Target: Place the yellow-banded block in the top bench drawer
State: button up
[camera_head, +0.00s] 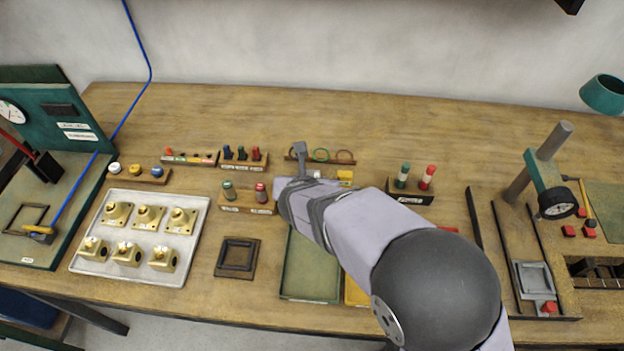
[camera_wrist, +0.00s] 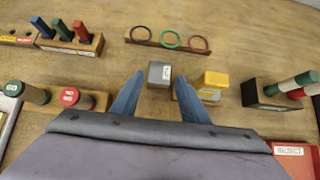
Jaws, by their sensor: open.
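A yellow block (camera_wrist: 216,79) stands right of a grey block (camera_wrist: 159,71) with a white label in the wrist view. The yellow block also shows in the head view (camera_head: 345,176). I cannot make out a separate yellow band on either block. My gripper (camera_wrist: 160,83) is open, its two blue fingers apart with the grey block between or just beyond their tips. The yellow block is outside the right finger. In the head view my arm hides most of the gripper. I cannot clearly identify the top bench drawer.
A rack with rings (camera_wrist: 170,41) stands behind the blocks. A holder with red and green pieces (camera_head: 410,194) is to the right, and a two-piece holder (camera_head: 247,206) to the left. A green tray (camera_head: 305,280) lies in front. The back of the bench is clear.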

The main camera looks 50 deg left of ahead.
jog(key=shift+p+x, duration=0.8)
jog(key=shift+x, duration=2)
grip_shut()
jog(key=shift+a+r, duration=0.15)
